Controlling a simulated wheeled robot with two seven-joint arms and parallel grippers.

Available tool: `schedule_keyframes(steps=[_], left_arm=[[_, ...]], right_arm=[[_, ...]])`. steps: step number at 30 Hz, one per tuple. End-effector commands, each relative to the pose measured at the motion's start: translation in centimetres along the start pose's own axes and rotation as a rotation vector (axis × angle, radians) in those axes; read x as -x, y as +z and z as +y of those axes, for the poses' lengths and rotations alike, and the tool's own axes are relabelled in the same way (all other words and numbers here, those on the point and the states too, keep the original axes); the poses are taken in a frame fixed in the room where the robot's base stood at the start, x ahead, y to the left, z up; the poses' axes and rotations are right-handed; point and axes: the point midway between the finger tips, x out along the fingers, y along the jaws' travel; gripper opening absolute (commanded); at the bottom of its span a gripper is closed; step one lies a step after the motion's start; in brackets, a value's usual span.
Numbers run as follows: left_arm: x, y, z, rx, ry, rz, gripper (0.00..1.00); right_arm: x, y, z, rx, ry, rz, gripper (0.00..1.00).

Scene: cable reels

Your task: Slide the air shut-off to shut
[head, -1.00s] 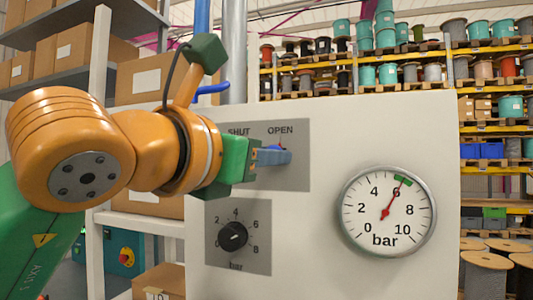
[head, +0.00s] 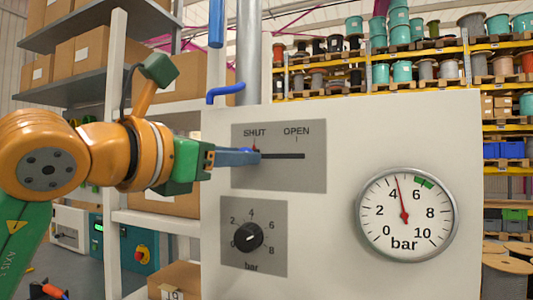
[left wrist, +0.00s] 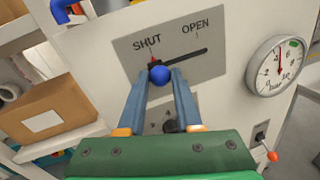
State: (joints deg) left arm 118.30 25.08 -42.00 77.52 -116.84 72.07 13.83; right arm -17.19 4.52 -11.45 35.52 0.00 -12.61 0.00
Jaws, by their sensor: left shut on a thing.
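The air shut-off is a slider on a grey plate (head: 310,175) marked SHUT and OPEN, with a dark horizontal slot. Its blue ball knob (left wrist: 160,75) shows in the left wrist view at the SHUT end of the slot, by a small red pointer. My left gripper (head: 250,157) is shut on the knob, a blue finger on either side of it. In the head view the fingers hide the knob. The slot to the right, under OPEN, is bare. My right gripper is in neither view.
The white panel also bears a round gauge (head: 407,214), its needle a little above 4 bar, and a black dial knob (head: 248,236) below the slider. In the left wrist view a red-tipped lever (left wrist: 272,156) sits low on the right. Shelves with boxes (head: 165,75) stand left.

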Motion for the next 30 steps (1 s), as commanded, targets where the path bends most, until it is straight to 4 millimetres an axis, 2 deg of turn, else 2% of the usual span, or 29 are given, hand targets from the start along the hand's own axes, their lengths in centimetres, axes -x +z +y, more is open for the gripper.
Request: schedule_keyframes(steps=[3, 10, 11, 14, 23, 26, 30], left_arm=[[0.3, 0.1, 0.8, 0.001, 0.007, -0.007, 0.00], [0.3, 0.2, 0.8, 0.000, 0.006, -0.009, 0.00], [0.3, 0.2, 0.8, 0.000, 0.006, -0.009, 0.36], [0.3, 0.1, 0.8, 0.000, 0.006, -0.007, 0.63], [0.3, -0.1, 0.7, 0.000, 0.004, -0.003, 0.64], [1.7, -0.4, 0.7, 0.000, 0.007, -0.006, 0.64], [4.8, -0.5, 0.8, 0.000, 0.007, -0.008, 0.64]], right_arm=[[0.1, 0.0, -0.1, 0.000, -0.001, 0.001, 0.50], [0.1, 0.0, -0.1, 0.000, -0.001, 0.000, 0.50], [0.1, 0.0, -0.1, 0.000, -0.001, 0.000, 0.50], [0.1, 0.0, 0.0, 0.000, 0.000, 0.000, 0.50], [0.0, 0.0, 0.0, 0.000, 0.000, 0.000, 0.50], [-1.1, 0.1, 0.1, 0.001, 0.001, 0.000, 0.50], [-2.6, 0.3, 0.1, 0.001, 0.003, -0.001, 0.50]])
